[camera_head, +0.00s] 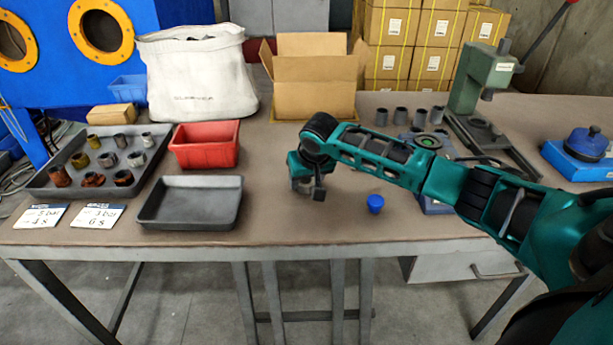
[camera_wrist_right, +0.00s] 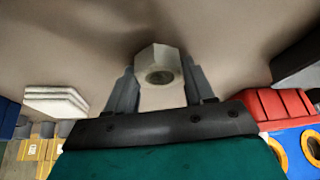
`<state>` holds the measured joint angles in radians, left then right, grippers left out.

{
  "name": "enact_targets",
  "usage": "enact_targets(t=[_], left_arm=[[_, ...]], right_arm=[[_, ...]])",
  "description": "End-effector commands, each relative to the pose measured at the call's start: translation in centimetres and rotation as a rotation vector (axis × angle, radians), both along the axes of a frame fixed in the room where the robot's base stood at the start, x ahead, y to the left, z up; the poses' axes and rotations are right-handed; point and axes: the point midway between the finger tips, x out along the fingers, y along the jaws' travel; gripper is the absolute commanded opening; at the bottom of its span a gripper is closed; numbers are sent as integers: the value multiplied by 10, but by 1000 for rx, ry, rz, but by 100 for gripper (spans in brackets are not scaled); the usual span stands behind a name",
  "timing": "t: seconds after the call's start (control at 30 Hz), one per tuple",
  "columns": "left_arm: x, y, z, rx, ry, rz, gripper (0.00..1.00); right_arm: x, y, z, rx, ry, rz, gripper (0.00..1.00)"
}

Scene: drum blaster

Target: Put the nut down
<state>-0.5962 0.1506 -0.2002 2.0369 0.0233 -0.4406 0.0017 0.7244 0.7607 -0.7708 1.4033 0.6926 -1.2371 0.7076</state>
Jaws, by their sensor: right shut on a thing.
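The nut (camera_wrist_right: 158,62) is a pale grey hexagonal piece with a dark round hole, seen in the right wrist view. My right gripper (camera_wrist_right: 160,88) is shut on it, with one grey finger on each side. In the head view my right gripper (camera_head: 304,187) points down, low over the brown tabletop (camera_head: 285,215), between the black tray and the blue cap. The nut is mostly hidden there by the gripper. I cannot tell whether the nut touches the table. My left gripper is not in view.
An empty black tray (camera_head: 190,221) and a red bin (camera_head: 204,163) stand to the left. A larger tray (camera_head: 45,180) holds several rusty and metal fittings. An open cardboard box (camera_head: 313,102) is behind, a blue cap (camera_head: 375,203) at right. The front tabletop around my gripper is clear.

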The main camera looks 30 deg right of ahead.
Motion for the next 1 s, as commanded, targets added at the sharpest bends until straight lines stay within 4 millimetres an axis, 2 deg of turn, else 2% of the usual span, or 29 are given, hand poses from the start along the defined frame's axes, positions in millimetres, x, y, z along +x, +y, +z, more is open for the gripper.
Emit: enact_targets(t=[0.03, 0.07, 0.3, 0.77, 0.83, 1.0], left_arm=[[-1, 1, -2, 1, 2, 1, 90], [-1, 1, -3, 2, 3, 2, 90], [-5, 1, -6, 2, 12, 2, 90], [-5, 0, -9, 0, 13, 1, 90], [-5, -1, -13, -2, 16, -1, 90], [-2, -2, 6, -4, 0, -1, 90]], right_arm=[[-4, 1, -10, 0, 18, 1, 15], [-5, 1, -11, 0, 21, 0, 54], [-6, 0, -14, -3, 27, 0, 77], [-7, -3, -9, -8, 28, -4, 78], [-6, -4, -1, -10, 27, -6, 78], [-20, 2, 38, -6, 20, -1, 78]])
